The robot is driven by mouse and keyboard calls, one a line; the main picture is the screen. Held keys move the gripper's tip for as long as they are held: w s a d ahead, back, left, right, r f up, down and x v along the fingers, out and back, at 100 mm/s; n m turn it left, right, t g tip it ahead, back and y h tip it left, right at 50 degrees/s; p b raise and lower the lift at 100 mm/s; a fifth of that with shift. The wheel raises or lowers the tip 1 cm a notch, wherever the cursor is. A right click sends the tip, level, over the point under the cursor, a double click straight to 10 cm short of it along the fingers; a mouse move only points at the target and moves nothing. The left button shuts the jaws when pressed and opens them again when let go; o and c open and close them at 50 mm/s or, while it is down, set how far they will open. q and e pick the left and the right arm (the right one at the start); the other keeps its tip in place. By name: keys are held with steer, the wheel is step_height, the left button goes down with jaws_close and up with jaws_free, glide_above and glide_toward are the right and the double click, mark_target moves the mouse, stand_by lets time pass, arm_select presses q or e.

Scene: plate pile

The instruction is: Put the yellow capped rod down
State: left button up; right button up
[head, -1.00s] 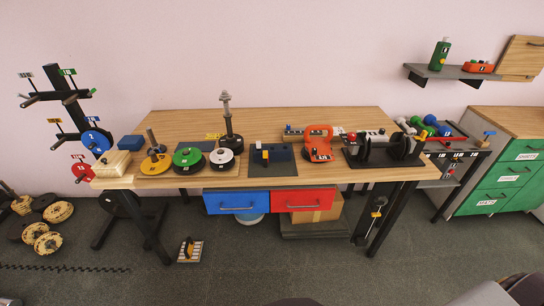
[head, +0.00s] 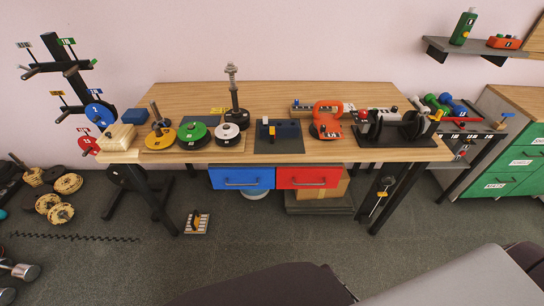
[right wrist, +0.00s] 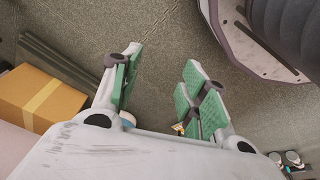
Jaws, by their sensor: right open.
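Neither gripper shows in the head view.
The wooden table (head: 330,93) carries weight plates, an orange kettlebell (head: 327,118) and a black rack (head: 395,130). A blue drawer (head: 240,178) and a red drawer (head: 308,177) hang below. A cardboard box (right wrist: 40,98) lies left of the right gripper.

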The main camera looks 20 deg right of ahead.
steer(key=w+a+r+t, duration=0.1)
steer(key=w+r, duration=0.2)
steer(key=r, duration=0.6)
steer(key=w+r+m+t, duration=0.1)
steer(key=w+r, duration=0.3)
steer(key=r, duration=0.6)
steer(key=w+a+r+t, duration=0.1)
steer(key=w+r, duration=0.2)
steer(key=r, duration=0.6)
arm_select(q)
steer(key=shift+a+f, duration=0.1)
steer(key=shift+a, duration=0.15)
arm_select(e)
steer(key=w+a+r+m+t+h, duration=0.2)
steer(key=w+r+t, duration=0.3)
steer(key=w+r, duration=0.5)
steer(key=w+a+r+m+t+h, duration=0.2)
steer(key=w+r+t, duration=0.3)
steer(key=w+r, duration=0.6)
steer(key=shift+a+r+t+h, duration=0.3)
steer(key=shift+a+r, duration=0.1)
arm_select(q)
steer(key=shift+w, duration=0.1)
